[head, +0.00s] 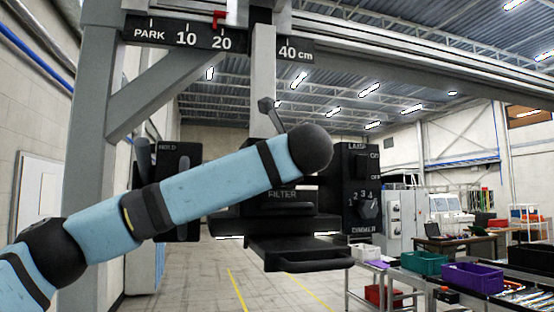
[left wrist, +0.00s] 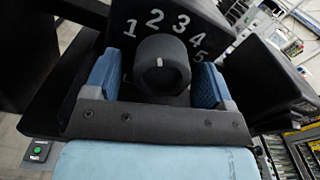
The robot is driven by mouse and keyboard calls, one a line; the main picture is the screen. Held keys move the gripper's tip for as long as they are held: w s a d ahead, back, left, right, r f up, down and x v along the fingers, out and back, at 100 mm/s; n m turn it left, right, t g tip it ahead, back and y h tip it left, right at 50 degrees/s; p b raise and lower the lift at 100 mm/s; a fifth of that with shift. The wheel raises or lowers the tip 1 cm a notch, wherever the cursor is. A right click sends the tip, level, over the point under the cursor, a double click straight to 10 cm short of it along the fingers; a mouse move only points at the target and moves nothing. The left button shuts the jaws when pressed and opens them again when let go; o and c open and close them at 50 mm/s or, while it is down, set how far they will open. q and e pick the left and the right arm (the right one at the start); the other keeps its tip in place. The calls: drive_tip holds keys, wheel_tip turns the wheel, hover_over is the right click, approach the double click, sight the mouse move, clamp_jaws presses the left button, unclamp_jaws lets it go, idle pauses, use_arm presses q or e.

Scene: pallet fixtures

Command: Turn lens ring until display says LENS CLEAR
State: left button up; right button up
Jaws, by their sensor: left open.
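The dark lens ring (left wrist: 165,66) is in the left wrist view, on a black housing with the numbers 1 to 5 around it. Its short white mark points up, roughly toward the 2. My left gripper (left wrist: 156,78) is open, with one blue finger on each side of the ring; I cannot tell whether they touch it. In the head view my left arm crosses in front of the black unit, and its gripper and the ring are hidden. No readable LENS message shows in either view. My right gripper is not in view.
The unit's lamp and dimmer panel (head: 361,188) is to the right, the HOLD panel (head: 180,170) to the left, and the FILTER drawer (head: 282,205) below my arm. An overhead rail carries a scale (head: 185,36). A table with bins (head: 472,276) stands at lower right.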

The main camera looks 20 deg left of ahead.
use_arm(q)
drive_tip(key=shift+s, duration=0.1)
drive_tip(key=shift+c, duration=0.2)
drive_tip(key=c, duration=0.4)
drive_tip(key=shift+d, duration=0.1)
drive_tip(key=c, duration=0.5)
